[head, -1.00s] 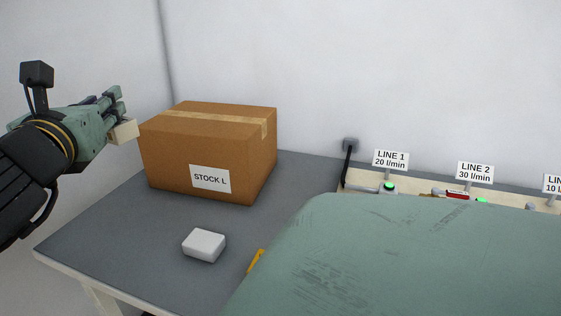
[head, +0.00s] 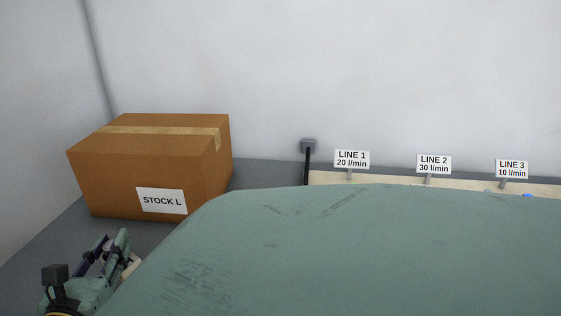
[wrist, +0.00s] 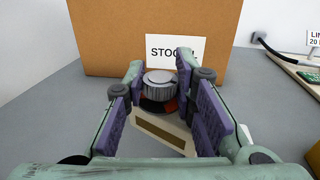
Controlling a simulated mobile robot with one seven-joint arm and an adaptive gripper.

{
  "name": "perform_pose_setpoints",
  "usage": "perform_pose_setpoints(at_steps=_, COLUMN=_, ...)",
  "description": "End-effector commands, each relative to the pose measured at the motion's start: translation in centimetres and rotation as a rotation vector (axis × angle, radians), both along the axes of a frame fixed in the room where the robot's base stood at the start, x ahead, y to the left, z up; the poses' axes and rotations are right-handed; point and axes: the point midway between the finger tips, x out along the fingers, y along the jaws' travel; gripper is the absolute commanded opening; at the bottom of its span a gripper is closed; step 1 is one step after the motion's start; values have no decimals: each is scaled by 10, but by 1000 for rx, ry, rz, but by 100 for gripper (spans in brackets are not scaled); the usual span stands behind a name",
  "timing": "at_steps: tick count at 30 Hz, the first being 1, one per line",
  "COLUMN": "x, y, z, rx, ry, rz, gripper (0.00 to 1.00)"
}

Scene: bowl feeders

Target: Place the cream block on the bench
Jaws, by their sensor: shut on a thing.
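My gripper (head: 112,256) is low at the lower left of the head view, in front of the cardboard box. In the wrist view my gripper (wrist: 165,110) has its purple pads on both sides of the cream block (wrist: 160,136), which shows a dark brown strip. A small part of the cream block (head: 133,267) shows in the head view. A grey ridged knob (wrist: 160,84) shows between the fingertips, just beyond the strip; I cannot tell what it belongs to. The grey bench (wrist: 52,112) lies below; I cannot tell whether the block touches it.
The cardboard box (head: 150,170) labelled STOCK L stands at the bench's back left, close beyond the gripper. A green surface (head: 330,250) hides much of the bench in the head view. Signs for LINE 1 (head: 352,159), LINE 2 (head: 434,164) and LINE 3 (head: 512,169) stand at right.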

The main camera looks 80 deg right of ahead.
Motion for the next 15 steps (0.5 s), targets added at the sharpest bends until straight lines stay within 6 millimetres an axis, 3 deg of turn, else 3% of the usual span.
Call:
perform_pose_setpoints(at_steps=9, x=3, y=3, z=-8, rx=0, ry=-3, rz=5, gripper=0)
perform_pose_setpoints(at_steps=15, x=36, y=-19, z=-7, rx=-2, ry=0, rz=5, gripper=0)
